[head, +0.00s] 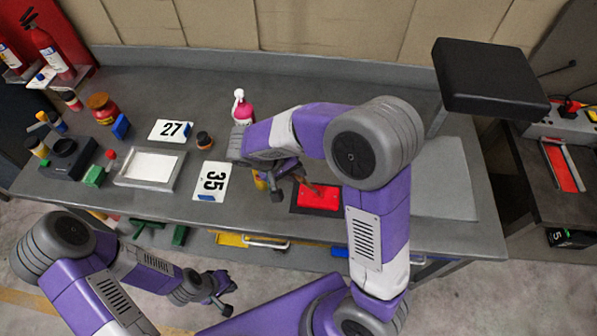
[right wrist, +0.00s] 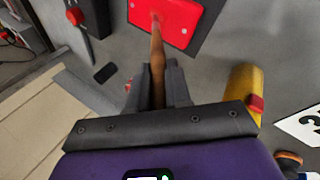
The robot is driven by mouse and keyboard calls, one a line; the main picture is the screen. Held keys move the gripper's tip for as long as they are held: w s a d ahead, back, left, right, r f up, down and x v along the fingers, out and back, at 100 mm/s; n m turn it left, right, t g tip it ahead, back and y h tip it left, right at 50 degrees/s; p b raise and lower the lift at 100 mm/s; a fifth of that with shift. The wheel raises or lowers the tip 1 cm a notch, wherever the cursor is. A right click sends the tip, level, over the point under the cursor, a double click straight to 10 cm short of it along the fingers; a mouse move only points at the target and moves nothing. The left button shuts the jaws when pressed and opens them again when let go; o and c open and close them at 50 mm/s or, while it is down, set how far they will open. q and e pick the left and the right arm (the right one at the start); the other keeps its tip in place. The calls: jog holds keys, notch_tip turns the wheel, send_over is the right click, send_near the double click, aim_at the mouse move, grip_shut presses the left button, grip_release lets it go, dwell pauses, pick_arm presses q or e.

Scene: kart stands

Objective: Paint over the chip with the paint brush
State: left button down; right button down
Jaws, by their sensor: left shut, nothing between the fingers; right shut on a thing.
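A red panel (head: 322,199) lies on a dark mat on the grey workbench; it also shows at the top of the right wrist view (right wrist: 185,14). My right gripper (head: 282,181) is shut on the paint brush (right wrist: 157,62), a brown wooden tool. The brush points at the red panel, and its far end overlaps the panel's face in the right wrist view; I cannot tell whether it touches. I cannot make out the chip. My left gripper (head: 222,296) is shut and empty, low in front of the bench.
A yellow object (right wrist: 243,90) is beside my right gripper.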

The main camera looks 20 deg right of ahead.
jog(key=shift+w+a, duration=0.1)
jog(key=shift+a, duration=0.15)
jog(key=shift+w+a, duration=0.3)
jog(key=shift+a, duration=0.2)
jog(key=shift+d, duration=0.1)
dwell(0.4)
jog(key=shift+s+d, duration=0.4)
jog(key=shift+d, duration=0.15)
jog(key=shift+d+b, duration=0.15)
jog(key=shift+b, duration=0.15)
jog(key=shift+s+d, duration=0.4)
jog(key=shift+d, duration=0.1)
jog(key=shift+w+a, duration=0.1)
jog(key=shift+a, duration=0.05)
jog(key=shift+w+a+b, duration=0.3)
jog(key=shift+a, duration=0.35)
